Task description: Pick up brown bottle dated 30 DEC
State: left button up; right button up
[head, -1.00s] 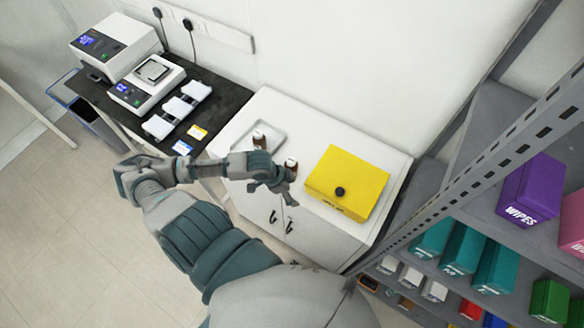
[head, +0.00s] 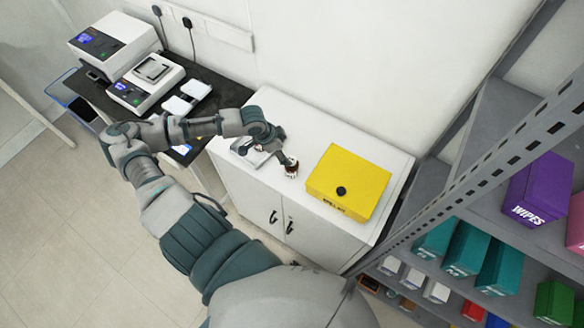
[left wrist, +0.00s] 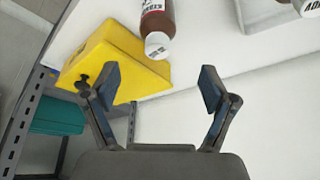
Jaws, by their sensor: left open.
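A brown bottle (head: 291,169) with a white cap and a white and red label stands on the white cabinet, left of the yellow box. In the left wrist view the bottle (left wrist: 157,20) is at the top, its cap towards me; I cannot read a date. My left gripper (head: 284,158) is beside this bottle in the head view. In the left wrist view the left gripper (left wrist: 160,88) is open and empty, with the bottle beyond its fingertips. A second capped item (left wrist: 308,6) shows partly at the grey tray. My right gripper is not in view.
A yellow box (head: 347,182) with a black knob sits right of the bottle on the white cabinet (head: 225,170). The grey tray (head: 243,147) is partly hidden by my arm. A shelf rack with boxes stands at right. A dark bench with instruments is at left.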

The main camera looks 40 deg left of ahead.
aim_at(290, 158)
pick_arm(q)
jog(key=x, duration=0.4)
jog(key=shift+w+f, duration=0.2)
jog(key=shift+f, duration=0.2)
jog(key=x, duration=0.3)
jog(key=p+x, duration=0.1)
jog(key=x, duration=0.1)
jog(key=shift+s+d+f, duration=0.1)
jog(key=shift+d, duration=0.2)
jog(key=c, duration=1.4)
jog(key=shift+a, duration=0.1)
